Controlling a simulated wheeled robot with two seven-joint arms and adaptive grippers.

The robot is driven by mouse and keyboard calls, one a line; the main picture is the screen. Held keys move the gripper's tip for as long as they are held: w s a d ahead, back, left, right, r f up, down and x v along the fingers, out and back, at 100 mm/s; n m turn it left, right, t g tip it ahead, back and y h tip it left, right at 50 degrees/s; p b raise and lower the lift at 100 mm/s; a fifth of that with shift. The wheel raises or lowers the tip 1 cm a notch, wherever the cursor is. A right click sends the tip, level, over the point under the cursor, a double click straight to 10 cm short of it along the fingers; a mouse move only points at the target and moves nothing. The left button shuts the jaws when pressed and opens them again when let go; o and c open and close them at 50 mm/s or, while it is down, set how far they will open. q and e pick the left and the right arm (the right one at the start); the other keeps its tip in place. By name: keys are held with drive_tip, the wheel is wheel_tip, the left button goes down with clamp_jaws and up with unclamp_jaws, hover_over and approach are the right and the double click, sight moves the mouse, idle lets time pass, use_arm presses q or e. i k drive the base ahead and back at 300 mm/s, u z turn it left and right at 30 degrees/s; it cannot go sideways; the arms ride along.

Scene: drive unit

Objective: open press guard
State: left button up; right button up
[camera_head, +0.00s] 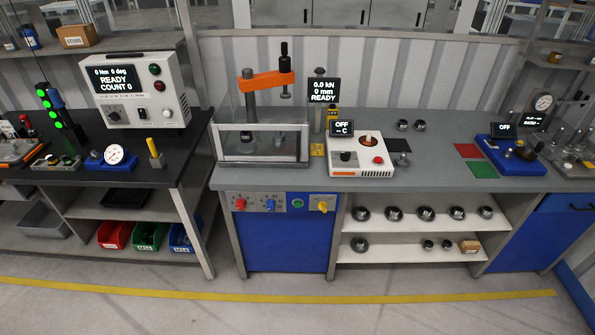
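The press (266,82), with an orange arm on a grey column, stands on the left part of the grey workbench. Its guard (260,146) is a clear panel with a light metal frame around the front of the press base. The guard appears lowered in front of the base; its handle and hinges are too small to make out. A display (323,91) beside the press reads 0.0 kN, 0 mm, READY. Neither of my grippers is in view.
A heater box (360,155) reading OFF stands right of the guard. A blue fixture (516,161) sits further right. The black bench (140,176) at left holds a READY controller (137,91). Floor in front is clear, with a yellow line (300,297).

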sight(304, 128)
drive_tip(key=z, duration=0.15)
drive_tip(key=k, duration=0.35)
drive_tip(key=u, duration=1.1)
drive_tip(key=i, duration=1.35)
drive_tip(key=z, duration=0.6)
